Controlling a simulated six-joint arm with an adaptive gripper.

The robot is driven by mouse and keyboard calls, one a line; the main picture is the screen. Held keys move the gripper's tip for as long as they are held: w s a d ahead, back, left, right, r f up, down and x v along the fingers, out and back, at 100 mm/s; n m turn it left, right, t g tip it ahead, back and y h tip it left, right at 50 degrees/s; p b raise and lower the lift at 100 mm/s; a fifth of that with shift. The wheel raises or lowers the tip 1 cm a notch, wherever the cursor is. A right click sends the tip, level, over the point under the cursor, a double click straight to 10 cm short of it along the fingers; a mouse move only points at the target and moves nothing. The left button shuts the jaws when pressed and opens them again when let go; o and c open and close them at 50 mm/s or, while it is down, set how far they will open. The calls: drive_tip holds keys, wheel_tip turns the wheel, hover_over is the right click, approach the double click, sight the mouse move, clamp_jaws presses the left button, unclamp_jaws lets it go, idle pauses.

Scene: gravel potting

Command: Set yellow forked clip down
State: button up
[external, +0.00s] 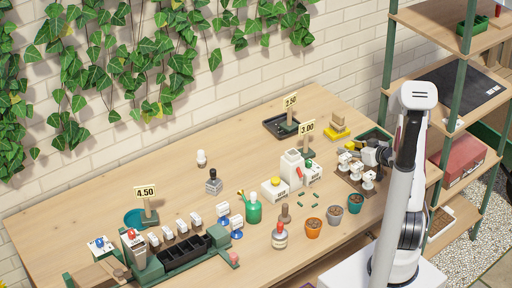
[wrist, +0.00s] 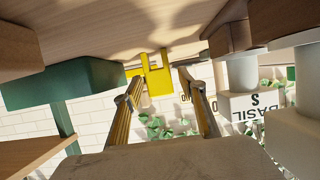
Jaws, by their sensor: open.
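The yellow forked clip (wrist: 155,76) is at the middle of the wrist view, with its prongs toward the wooden table surface. That surface runs along the top of this view. The clip seems to be at or very near the table; I cannot tell if it touches. My gripper (wrist: 160,86) is open, with one finger on each side of the clip and visible gaps between. In the external view my gripper (external: 372,154) is low at the right end of the table, behind the white labelled pieces. The clip is too small to make out surely there.
A white block marked BASIL (wrist: 247,105) stands close on the right in the wrist view. A green block (wrist: 65,82) is close on the left. White pieces (external: 356,170) stand on a brown board beside my gripper.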

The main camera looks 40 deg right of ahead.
drive_tip(key=v, duration=1.2)
drive_tip(key=shift+r, duration=0.1)
idle(0.4)
drive_tip(key=w+a+r+g+h, duration=0.3)
drive_tip(key=r, duration=0.7)
drive_tip(key=s+a+r+g+h, duration=0.1)
drive_tip(key=s+a+r+g, duration=0.15)
drive_tip(key=a+r, duration=0.55)
drive_tip(key=s+a+r+g+y, duration=0.1)
drive_tip(key=s+a+r+y, duration=0.1)
drive_tip(key=s+a, duration=0.8)
drive_tip(key=s+a+r+g+y, duration=0.1)
drive_tip(key=s+a+y, duration=0.1)
drive_tip(key=s+a, duration=0.9)
drive_tip(key=shift+s+a+r, duration=0.25)
drive_tip(key=shift+s+r, duration=0.05)
drive_tip(key=shift+r, duration=0.05)
